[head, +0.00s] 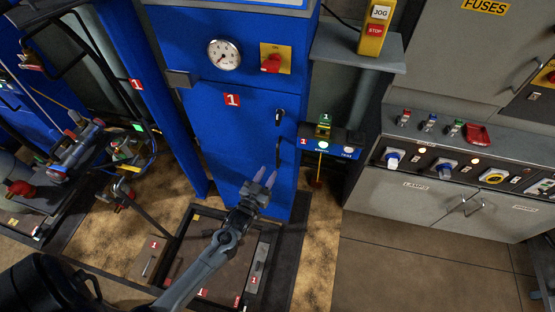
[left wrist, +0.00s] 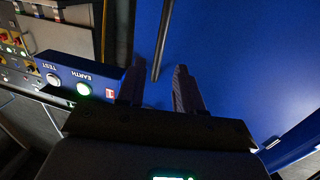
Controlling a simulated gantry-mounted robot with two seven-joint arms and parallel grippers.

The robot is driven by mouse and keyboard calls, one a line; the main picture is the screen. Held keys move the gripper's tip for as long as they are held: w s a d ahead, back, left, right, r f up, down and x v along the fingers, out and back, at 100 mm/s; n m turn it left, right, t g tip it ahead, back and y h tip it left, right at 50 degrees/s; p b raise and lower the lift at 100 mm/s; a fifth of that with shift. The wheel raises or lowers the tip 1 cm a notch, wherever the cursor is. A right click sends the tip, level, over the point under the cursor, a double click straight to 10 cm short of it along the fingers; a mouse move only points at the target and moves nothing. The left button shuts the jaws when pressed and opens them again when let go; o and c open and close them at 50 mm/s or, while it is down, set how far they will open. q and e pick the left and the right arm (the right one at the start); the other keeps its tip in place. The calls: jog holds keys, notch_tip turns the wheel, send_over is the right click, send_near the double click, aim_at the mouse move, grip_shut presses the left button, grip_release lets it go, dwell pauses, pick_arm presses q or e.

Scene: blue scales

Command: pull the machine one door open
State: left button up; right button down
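The machine one door (head: 232,140) is a tall blue panel with a red "1" label in the head view, and it looks closed. Its dark upright handle (head: 278,122) is near the door's right edge. My left gripper (head: 266,178) is in front of the door, below the handle. In the left wrist view my left gripper (left wrist: 160,88) has its two fingers apart with nothing held. The handle (left wrist: 163,40) reaches down toward the gap between the fingertips, against the blue door (left wrist: 235,70). I cannot tell whether they touch. My right gripper does not show.
A blue box with EARTH and TEST lights (head: 335,148) stands close right of the door; it also shows in the left wrist view (left wrist: 80,78). A grey control console (head: 440,205) is further right. A framed floor panel (head: 210,255) lies before the door.

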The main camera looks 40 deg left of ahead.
aim_at(277, 158)
pick_arm(q)
jog(key=b+x, duration=0.1)
jog(key=x, duration=0.8)
jog(key=shift+b, duration=0.4)
grip_shut()
